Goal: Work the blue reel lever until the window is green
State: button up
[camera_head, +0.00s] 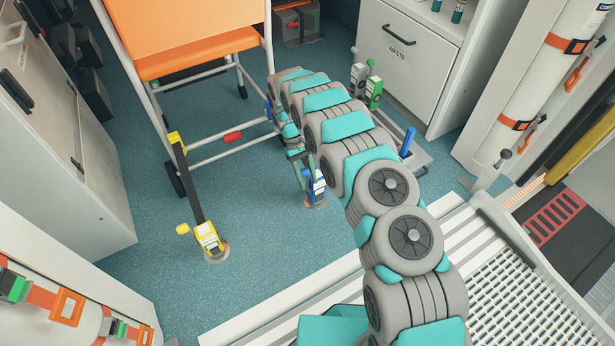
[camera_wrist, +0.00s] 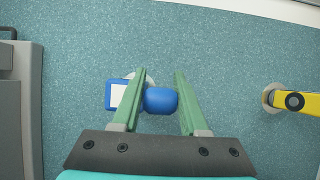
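The blue reel (camera_head: 317,186) stands on the floor below my gripper. In the wrist view its blue lever end (camera_wrist: 160,100) shows between my two green fingers, spanning most of the gap. I cannot tell whether the fingers touch it. The reel's window (camera_wrist: 117,95) looks white in a blue frame, just left of the left finger. My gripper (camera_wrist: 160,76) has its fingers apart. In the head view my gripper (camera_head: 297,152) is small and partly hidden by my arm, just above the reel.
A yellow reel (camera_head: 208,238) with a dark strap stands at left. An orange chair (camera_head: 200,55) on a white frame is close behind my gripper. Green (camera_head: 374,92) and grey (camera_head: 358,76) reels stand near the waste cabinet (camera_head: 400,50). Open blue floor (camera_head: 270,245) lies in front.

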jog(key=o, duration=0.4)
jog(key=shift+v, duration=3.95)
jog(key=shift+s, duration=0.15)
